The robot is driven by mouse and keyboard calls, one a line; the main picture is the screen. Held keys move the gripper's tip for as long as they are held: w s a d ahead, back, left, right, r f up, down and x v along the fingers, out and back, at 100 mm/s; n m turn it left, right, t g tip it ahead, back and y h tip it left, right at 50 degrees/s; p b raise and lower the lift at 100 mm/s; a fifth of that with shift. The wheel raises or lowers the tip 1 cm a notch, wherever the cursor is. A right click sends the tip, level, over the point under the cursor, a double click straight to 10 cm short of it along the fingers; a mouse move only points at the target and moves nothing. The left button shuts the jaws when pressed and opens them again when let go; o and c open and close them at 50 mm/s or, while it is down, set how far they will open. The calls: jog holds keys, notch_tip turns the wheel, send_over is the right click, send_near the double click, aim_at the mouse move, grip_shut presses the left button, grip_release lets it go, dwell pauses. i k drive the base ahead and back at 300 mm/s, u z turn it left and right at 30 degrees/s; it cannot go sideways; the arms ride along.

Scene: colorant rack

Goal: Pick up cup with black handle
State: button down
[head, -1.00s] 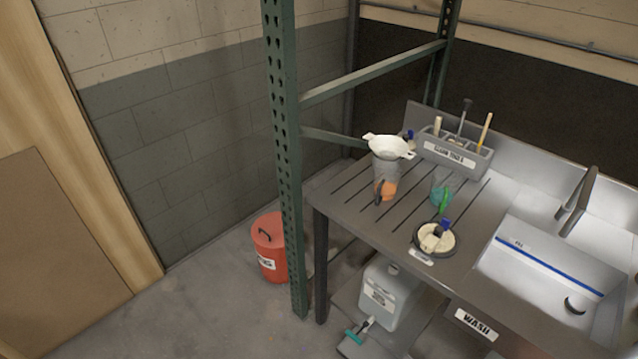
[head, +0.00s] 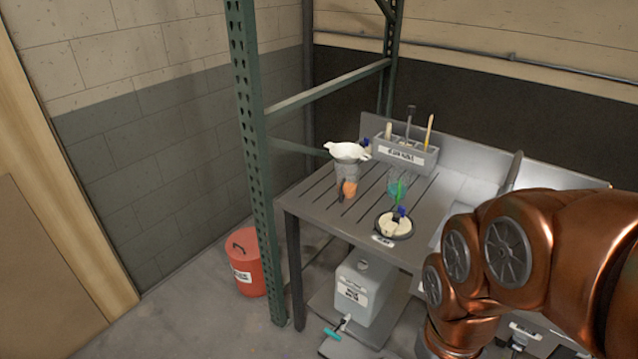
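A grey cup (head: 345,174) with an orange patch low on its front and a dark handle stands upright on the ribbed drainboard at the left of the sink bench. A white strainer-like piece (head: 347,151) sits on top of its rim. The handle (head: 340,190) shows as a dark piece at the cup's lower front. My copper-coloured arm is at the right of the head view, well apart from the cup. My gripper is outside the picture.
A green rack post (head: 252,150) stands left of the metal bench (head: 330,215). A teal cup (head: 397,182), a round dish (head: 407,229) and a grey tool caddy (head: 410,160) are near the grey cup. A red bucket (head: 246,265) and a white jug (head: 362,290) are below.

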aim_at(348, 174)
jog(key=u, duration=0.05)
jog(key=k, duration=0.6)
jog(key=u, duration=0.8)
jog(key=i, duration=0.65)
jog(key=u, duration=0.6)
jog(key=i, duration=0.65)
jog(key=z, duration=0.8)
jog(key=i, duration=0.6)
jog(key=z, duration=0.65)
